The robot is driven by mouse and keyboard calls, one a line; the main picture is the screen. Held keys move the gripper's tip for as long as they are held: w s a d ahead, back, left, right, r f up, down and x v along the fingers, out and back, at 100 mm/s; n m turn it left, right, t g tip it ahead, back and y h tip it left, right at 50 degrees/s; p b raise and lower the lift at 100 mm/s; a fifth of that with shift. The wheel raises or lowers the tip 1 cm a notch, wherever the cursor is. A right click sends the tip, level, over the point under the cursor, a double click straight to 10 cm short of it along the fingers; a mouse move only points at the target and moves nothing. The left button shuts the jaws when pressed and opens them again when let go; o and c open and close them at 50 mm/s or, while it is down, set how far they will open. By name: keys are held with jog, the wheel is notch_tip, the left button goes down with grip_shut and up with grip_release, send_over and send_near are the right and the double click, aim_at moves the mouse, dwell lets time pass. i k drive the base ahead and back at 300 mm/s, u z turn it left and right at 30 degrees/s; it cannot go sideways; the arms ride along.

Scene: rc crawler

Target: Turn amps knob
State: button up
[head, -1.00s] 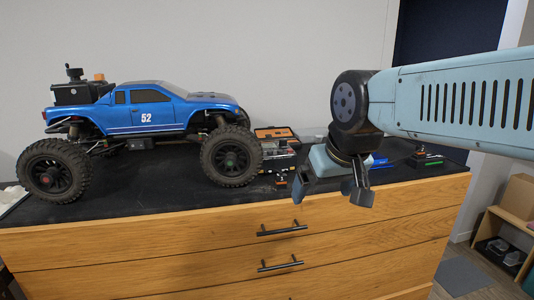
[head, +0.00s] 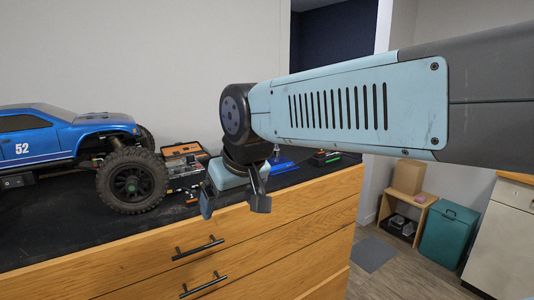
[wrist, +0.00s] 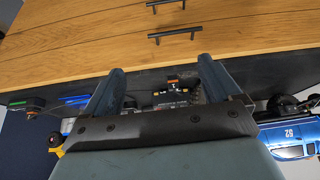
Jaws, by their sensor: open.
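A small grey and black device (head: 186,171), which looks like a charger, sits on the dark dresser top beside the truck's front wheel. It shows partly between my fingers in the wrist view (wrist: 171,97), with small dark and orange parts near it. I cannot make out an amps knob for sure in either view. My gripper (head: 234,204) is open and empty, fingers pointing down, at the front edge of the dresser, right of the device. In the wrist view my gripper (wrist: 162,68) has its two fingers spread wide, and its body hides part of the dresser top.
A blue truck (head: 65,138) marked 52 stands on the left. An open orange-edged case (head: 183,150) lies behind the device. A blue item (head: 283,166) and a green-and-black item (head: 325,157) lie right. The wooden dresser (head: 130,262) has black handles.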

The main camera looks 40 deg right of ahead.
aim_at(189, 158)
jog(key=u, duration=0.5)
jog(key=k, duration=0.6)
jog(key=z, duration=1.3)
jog(key=i, duration=1)
jog(key=z, duration=0.05)
